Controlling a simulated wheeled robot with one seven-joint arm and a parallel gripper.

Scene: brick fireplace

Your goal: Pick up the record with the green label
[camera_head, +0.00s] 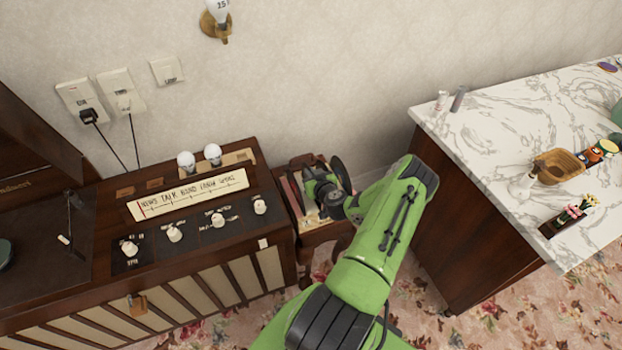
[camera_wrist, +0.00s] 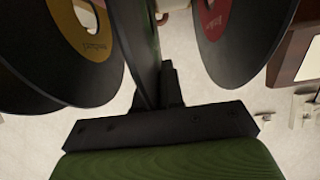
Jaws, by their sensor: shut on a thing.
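My gripper (camera_head: 322,190) is over a small wooden stand between the radio cabinet and the marble counter. In the wrist view my gripper (camera_wrist: 165,92) is shut on a dark record (camera_wrist: 142,45) seen nearly edge-on. In the head view a dark record (camera_head: 341,174) stands on edge beside my gripper.
The small wooden stand (camera_head: 333,232) is tight between the wooden radio cabinet (camera_head: 150,270) and the marble-topped counter (camera_head: 480,110). The wall (camera_head: 330,80) is close behind.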

